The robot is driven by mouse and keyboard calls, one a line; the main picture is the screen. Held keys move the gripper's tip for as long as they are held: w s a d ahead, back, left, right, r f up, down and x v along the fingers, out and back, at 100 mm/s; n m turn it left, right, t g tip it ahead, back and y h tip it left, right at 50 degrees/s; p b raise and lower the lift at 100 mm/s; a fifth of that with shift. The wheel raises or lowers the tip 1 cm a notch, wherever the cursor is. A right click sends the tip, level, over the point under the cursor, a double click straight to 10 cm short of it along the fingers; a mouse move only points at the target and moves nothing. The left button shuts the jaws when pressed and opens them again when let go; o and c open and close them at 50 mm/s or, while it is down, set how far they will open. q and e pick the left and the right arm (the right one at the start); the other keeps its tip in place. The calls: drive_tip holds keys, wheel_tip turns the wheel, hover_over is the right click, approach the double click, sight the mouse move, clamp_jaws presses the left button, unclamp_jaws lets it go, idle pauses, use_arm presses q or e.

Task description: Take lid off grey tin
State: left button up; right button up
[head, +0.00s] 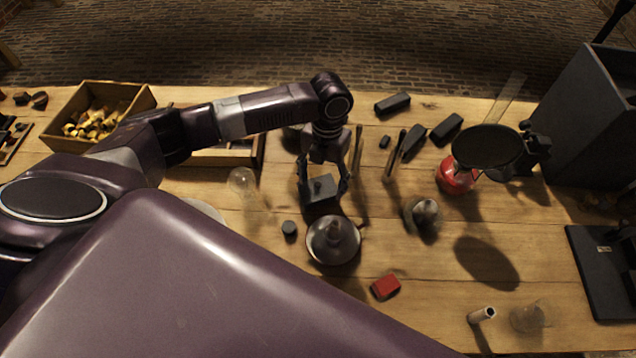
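A small dark grey box-shaped tin (323,197) stands on the wooden bench near the middle of the head view. A small dark knob shows on its top, and the lid appears to be on it. My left gripper (323,186) comes down over the tin from behind. Its two fingers are spread, one at each side of the tin's top, with the knob between them. Contact between the fingers and the lid cannot be made out. The gripper and its shadow partly hide the tin's back. My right gripper is not in view.
A round metal vessel (333,240) stands just in front of the tin, with a small dark block (289,228) beside it. A clear glass bulb (242,182) is left. A black disc (487,146) overhangs a red object (455,178) at right.

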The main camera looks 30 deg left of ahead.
use_arm(q)
clamp_jaws()
idle(0.5)
